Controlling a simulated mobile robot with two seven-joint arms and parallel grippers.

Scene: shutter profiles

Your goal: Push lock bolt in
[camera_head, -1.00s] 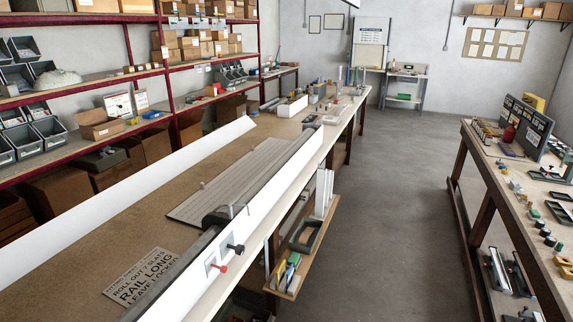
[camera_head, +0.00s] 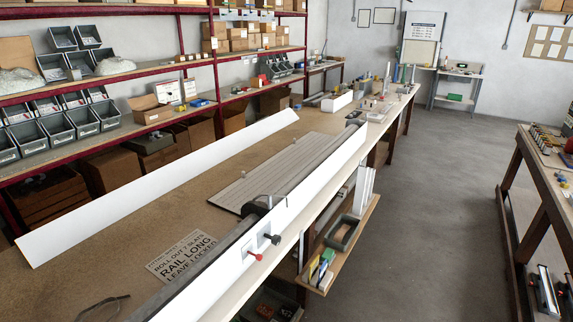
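A long white rail (camera_head: 318,185) runs along the front edge of the workbench. On its outer face is a small pale plate with a red-tipped pin (camera_head: 258,257) and a black-tipped pin (camera_head: 276,240), both sticking out toward the aisle. I cannot tell which of them is the lock bolt, nor how deep either sits. A grey slatted panel (camera_head: 262,172) lies flat behind the rail, with a dark roller end (camera_head: 257,208) at its near end. A printed sign (camera_head: 182,256) on the bench reads "ROLL OUT 7 SLATS, RAIL LONG, LEAVE LOCKED". Neither gripper is in view.
A second white rail (camera_head: 160,187) stands along the bench's back side. A thin dark curved item (camera_head: 100,306) lies at the near left. A side shelf (camera_head: 345,250) with a tray hangs below the front edge. The aisle floor (camera_head: 440,190) at the right is clear.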

